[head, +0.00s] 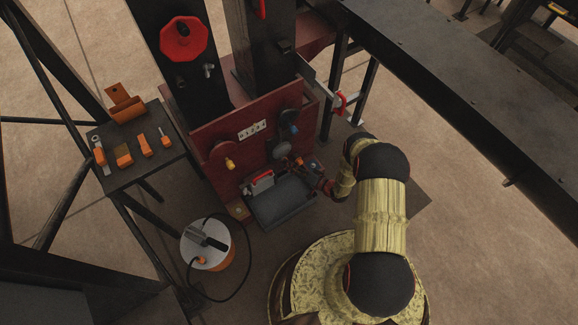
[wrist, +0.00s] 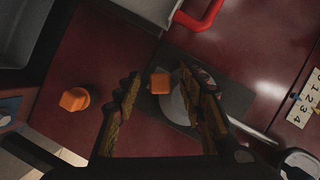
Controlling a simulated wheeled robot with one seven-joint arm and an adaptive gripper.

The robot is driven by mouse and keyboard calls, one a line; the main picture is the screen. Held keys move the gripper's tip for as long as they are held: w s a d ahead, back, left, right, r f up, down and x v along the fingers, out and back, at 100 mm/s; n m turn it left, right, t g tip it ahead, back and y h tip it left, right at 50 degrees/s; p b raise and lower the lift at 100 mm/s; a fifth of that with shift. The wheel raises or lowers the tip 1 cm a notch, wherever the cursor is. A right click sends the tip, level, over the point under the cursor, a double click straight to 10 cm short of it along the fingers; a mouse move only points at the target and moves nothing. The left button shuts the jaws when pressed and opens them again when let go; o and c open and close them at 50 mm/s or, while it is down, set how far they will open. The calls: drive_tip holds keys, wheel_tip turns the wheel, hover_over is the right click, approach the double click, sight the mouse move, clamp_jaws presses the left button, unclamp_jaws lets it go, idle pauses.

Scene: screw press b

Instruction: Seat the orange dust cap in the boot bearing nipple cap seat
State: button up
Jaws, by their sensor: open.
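My gripper (wrist: 165,90) is open, its two dark brown-gold fingers apart. A small orange block-like piece (wrist: 160,83) shows between the fingertips in the wrist view, against a grey round part; I cannot tell whether a finger touches it. A second orange piece, a faceted knob-like cap (wrist: 75,99), stands on the dark red panel (wrist: 95,50), left of the fingers. I cannot tell which one is the dust cap, nor make out the nipple cap seat. In the head view my gripper (head: 299,164) is small, close to the panel's lower right, and details there are unclear.
A red handle (wrist: 204,14) and a numbered white plate (wrist: 303,102) lie near the gripper. A dark tray (head: 280,204) stands below the panel. A side table (head: 118,172) holds orange-handled tools. An orange-sided drum (head: 222,262) with a cable stands on the floor.

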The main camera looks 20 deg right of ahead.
drive_tip(key=v, duration=1.1)
drive_tip(key=shift+s, duration=0.15)
